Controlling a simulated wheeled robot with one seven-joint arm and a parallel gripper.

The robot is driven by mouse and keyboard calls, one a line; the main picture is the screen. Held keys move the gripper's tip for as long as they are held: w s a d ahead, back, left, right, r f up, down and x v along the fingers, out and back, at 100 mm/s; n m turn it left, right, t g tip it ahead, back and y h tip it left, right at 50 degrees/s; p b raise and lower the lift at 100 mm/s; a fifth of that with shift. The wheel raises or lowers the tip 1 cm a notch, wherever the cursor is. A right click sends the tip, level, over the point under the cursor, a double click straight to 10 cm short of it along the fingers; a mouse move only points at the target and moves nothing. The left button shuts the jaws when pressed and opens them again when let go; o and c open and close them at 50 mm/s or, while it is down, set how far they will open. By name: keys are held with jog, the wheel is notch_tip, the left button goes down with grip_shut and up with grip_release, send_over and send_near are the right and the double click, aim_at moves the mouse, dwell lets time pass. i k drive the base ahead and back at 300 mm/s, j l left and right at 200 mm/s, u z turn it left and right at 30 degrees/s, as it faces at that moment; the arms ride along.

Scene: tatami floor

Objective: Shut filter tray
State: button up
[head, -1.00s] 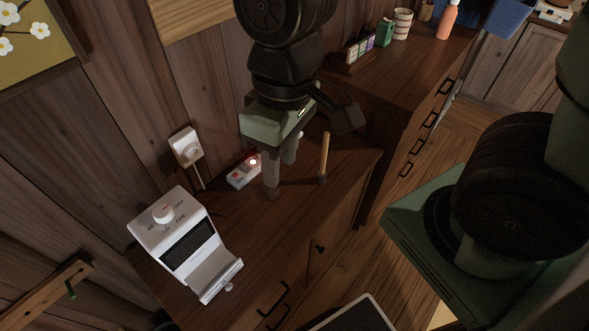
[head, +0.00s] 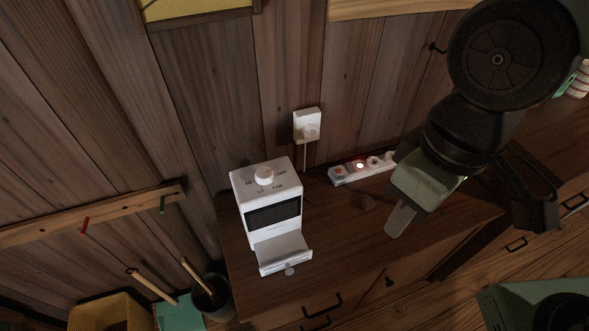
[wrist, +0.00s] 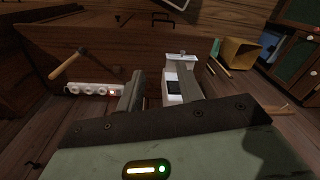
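The white heater-like unit (head: 266,205) stands on the wooden cabinet top, with a dial on top and a dark grille in front. Its filter tray (head: 283,254) juts out at the bottom front, with a small knob on its front face. My gripper (head: 398,222) is to the right of the tray, apart from it, pointing down. In the wrist view my gripper (wrist: 161,65) has its two fingers apart with nothing held. The unit (wrist: 173,90) shows there beyond them, partly hidden by the right finger.
A power strip (head: 362,167) with a lit red switch lies at the wall behind my gripper. A wall outlet (head: 307,125) is above. A wooden-handled tool (wrist: 68,63) shows in the wrist view. The cabinet top (head: 335,255) between the tray and my gripper is clear.

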aim_at(281, 252)
jog(key=k+l+u, duration=0.2)
jog(key=l+u, duration=0.15)
jog(key=k+l+u, duration=0.4)
jog(key=l, duration=0.15)
jog(key=i, duration=0.1)
